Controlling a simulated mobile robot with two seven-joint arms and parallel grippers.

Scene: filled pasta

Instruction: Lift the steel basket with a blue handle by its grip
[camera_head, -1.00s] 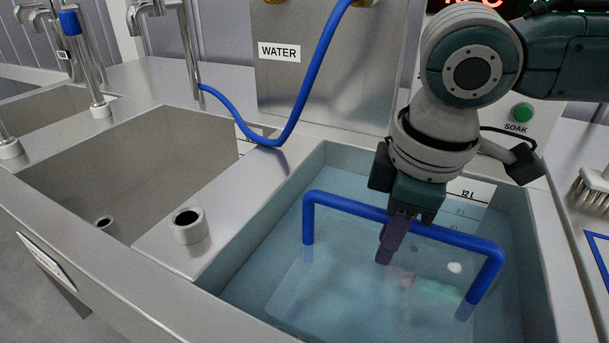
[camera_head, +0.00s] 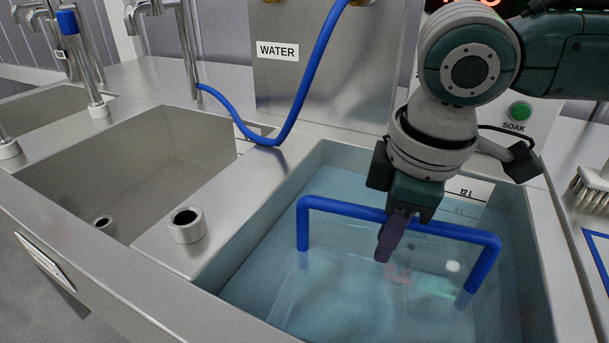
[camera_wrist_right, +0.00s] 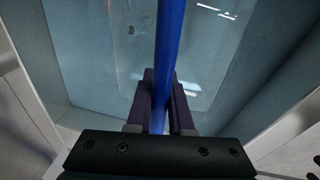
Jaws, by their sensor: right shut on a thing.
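The steel basket (camera_head: 330,300) is under water in the right-hand basin, its outline faint and blurred by the water. Its blue handle (camera_head: 337,206) rises as an arch above the water, with both legs going down into it. My right gripper (camera_head: 391,238) is shut on the handle's top bar, near its middle. In the right wrist view the blue bar (camera_wrist_right: 168,50) runs between the two dark fingers (camera_wrist_right: 161,105). A few small pale and pinkish things show in the water near the basket. My left gripper is not in view.
The water basin's rim (camera_head: 268,202) surrounds the basket. An empty sink (camera_head: 150,165) lies to the left, with a short steel pipe stub (camera_head: 187,225) between. A blue hose (camera_head: 300,100) hangs behind. A brush (camera_head: 592,188) lies at the right edge.

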